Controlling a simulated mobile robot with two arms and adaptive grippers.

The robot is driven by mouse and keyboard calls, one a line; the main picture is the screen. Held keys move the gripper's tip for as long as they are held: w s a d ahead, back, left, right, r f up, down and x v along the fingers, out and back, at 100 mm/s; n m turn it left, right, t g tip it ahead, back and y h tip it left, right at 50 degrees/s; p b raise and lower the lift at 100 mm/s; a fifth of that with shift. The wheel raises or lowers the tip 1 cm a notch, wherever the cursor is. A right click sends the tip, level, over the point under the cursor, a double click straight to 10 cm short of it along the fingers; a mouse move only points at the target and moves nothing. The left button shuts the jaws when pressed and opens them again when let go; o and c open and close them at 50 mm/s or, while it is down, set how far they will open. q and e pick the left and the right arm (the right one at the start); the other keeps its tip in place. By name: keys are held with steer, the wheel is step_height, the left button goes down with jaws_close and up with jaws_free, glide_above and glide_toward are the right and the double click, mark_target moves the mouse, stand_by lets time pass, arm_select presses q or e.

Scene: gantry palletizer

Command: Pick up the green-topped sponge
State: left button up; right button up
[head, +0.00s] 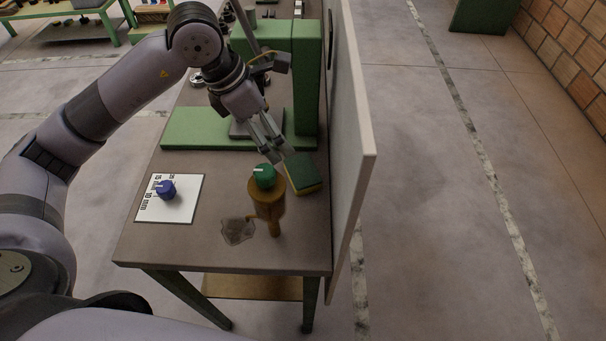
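The green-topped sponge (303,170) lies on the brown bench top near its right side, with a yellow layer showing below the green. My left gripper (279,157) reaches down from the upper left, its fingertips just left of and above the sponge's far left corner. My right gripper is not in view.
A brass-coloured oiler-like object with a green knob (265,177) stands close in front of the sponge. A green machine frame (306,80) and upright pale panel (352,150) bound the sponge.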

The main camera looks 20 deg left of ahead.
arm_select(q)
steer(key=p, duration=0.3)
glide_above(302, 170)
steer(key=s+a, duration=0.2)
steer(key=f, duration=0.9)
steer(key=shift+w, duration=0.25)
steer(key=shift+f, duration=0.15)
steer(key=p+x, duration=0.2)
steer(key=x, duration=0.3)
steer(key=shift+d, duration=0.1)
steer(key=shift+f, duration=0.2)
steer(key=shift+c, duration=0.4)
steer(key=c, duration=0.7)
steer(key=shift+r, duration=0.1)
steer(key=shift+c, duration=0.2)
